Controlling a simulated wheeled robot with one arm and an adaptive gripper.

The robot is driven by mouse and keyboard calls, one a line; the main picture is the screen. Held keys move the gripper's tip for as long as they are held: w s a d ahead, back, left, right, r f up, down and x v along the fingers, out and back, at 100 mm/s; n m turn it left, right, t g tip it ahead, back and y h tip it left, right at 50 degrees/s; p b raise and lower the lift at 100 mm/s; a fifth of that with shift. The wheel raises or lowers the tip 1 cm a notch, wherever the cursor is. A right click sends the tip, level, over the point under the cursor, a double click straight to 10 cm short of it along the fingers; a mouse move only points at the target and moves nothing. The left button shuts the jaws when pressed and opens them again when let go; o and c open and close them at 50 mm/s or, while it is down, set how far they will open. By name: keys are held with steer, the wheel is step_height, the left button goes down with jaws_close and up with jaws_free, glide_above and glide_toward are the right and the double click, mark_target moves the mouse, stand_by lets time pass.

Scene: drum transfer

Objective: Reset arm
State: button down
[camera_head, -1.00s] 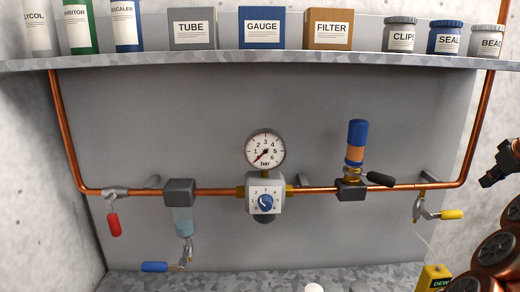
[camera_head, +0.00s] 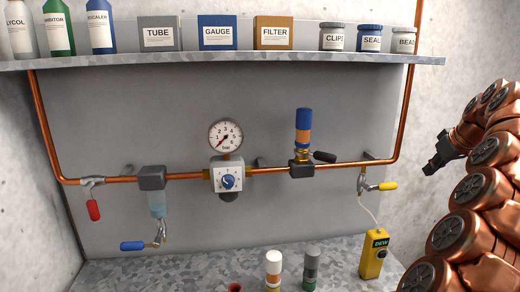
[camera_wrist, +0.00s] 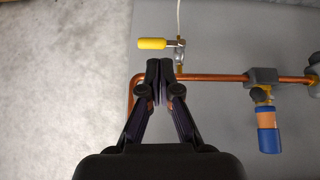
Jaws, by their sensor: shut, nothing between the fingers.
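My gripper (camera_head: 432,168) is at the right in the head view, at the end of my copper-coloured arm, out in front of the wall. In the wrist view, my gripper (camera_wrist: 160,66) has its two fingertips together with nothing between them. Behind the tips runs the copper pipe (camera_wrist: 212,77), with a yellow-handled valve (camera_wrist: 152,43) just beyond them. In the head view the same yellow handle (camera_head: 387,186) is to the left of and below my gripper. I cannot tell the exact gap between my gripper and the pipe.
A shelf (camera_head: 300,57) with bottles, boxes and jars runs above the pipe. A gauge (camera_head: 226,136), a regulator (camera_head: 228,178) and a blue-orange cylinder (camera_head: 303,127) sit on the pipe. A yellow DEW meter (camera_head: 374,254) and small bottles (camera_head: 273,268) stand on the counter (camera_head: 215,268).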

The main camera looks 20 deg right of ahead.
steer(key=w+a+n+g+y, duration=0.1)
steer(key=w+a+n+y, duration=0.15)
steer(key=a, duration=1.45)
steer(key=s+a+f+g, duration=0.1)
steer(key=s+a+f, duration=0.1)
steer(key=a, duration=0.6)
steer(key=s+a+f+g, duration=0.1)
steer(key=s+a+f, duration=0.15)
steer(key=a, duration=0.55)
steer(key=s+a+f+g, duration=0.2)
steer(key=s+a+f, duration=0.2)
steer(key=s, duration=0.5)
steer(key=s+a+f+m+g+h, duration=0.1)
steer(key=s+a+f, duration=0.3)
steer(key=s+f, duration=0.3)
steer(key=s+a+f+m+g, duration=0.1)
steer(key=s+a+f, duration=0.3)
steer(key=s, duration=0.9)
steer(key=shift+s+f+g+h, duration=0.15)
steer(key=shift+f+g+h, duration=0.2)
steer(key=shift+f+g, duration=0.55)
